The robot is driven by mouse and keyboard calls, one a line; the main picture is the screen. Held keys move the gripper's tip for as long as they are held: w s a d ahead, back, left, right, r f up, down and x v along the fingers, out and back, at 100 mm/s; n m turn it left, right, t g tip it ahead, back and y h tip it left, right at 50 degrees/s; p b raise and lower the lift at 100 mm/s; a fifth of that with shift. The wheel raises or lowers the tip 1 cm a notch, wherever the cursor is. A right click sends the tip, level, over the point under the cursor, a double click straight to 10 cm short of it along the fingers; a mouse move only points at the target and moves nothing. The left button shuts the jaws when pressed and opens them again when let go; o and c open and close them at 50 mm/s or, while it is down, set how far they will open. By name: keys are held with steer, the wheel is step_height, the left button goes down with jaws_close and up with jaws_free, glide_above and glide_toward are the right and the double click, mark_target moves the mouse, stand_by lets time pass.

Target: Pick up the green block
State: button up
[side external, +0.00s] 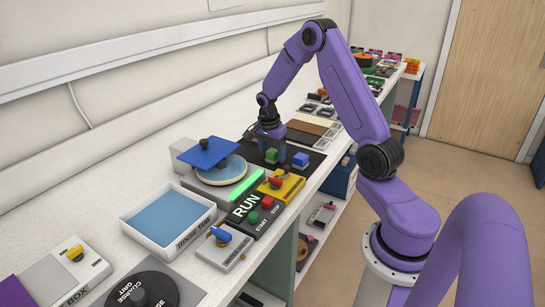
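The green block (271,156) is small and sits on the dark mat (318,157) behind the kiln controls. My gripper (271,149) points down right at the green block, with its fingers around or beside it. The picture is too small to tell whether the fingers touch the block or how far apart they are. A blue block (300,160) is on the same mat, just right of the green one.
The kiln (222,185) with a raised blue lid (208,152) stands close left of my gripper. A yellow switch box (281,187) and a RUN panel (250,215) are in front. A white rinse tub (168,213) is further left. Brown boards (310,128) lie behind.

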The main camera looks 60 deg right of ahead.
mark_target(273, 150)
steer(key=c, duration=1)
steer(key=shift+r, duration=0.1)
steer(key=shift+r, duration=0.45)
step_height(273, 150, up, 2)
steer(key=shift+r, duration=0.2)
steer(key=s+a+r, duration=0.2)
steer(key=s+r, duration=0.1)
steer(key=s, duration=0.1)
steer(key=s+a+r, duration=0.2)
steer(key=s+r, duration=0.1)
steer(key=s, duration=0.1)
steer(key=s+a+r, duration=0.2)
steer(key=s+r, duration=0.1)
steer(key=s, duration=0.1)
steer(key=shift+s+a+r, duration=0.25)
